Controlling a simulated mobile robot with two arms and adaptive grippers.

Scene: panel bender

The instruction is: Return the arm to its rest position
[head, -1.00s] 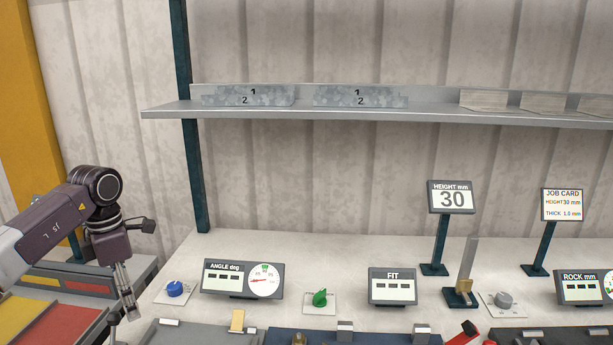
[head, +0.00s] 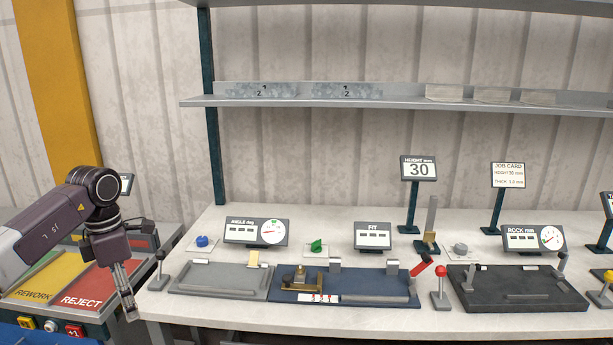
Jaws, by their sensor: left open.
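My left arm comes in from the left edge in the head view. Its gripper (head: 128,300) points down and is open, with nothing between the fingers. It hangs in front of the left end of the workbench (head: 375,318), just right of the red reject tray (head: 98,284). My right gripper is not in view.
Close to the gripper stands a black lever (head: 160,268). The bench carries a grey plate (head: 220,282), a blue plate with a brass fixture (head: 300,280), a black plate (head: 520,290) and several displays. A shelf (head: 400,104) holds metal pieces. A yellow rework tray (head: 45,272) lies left.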

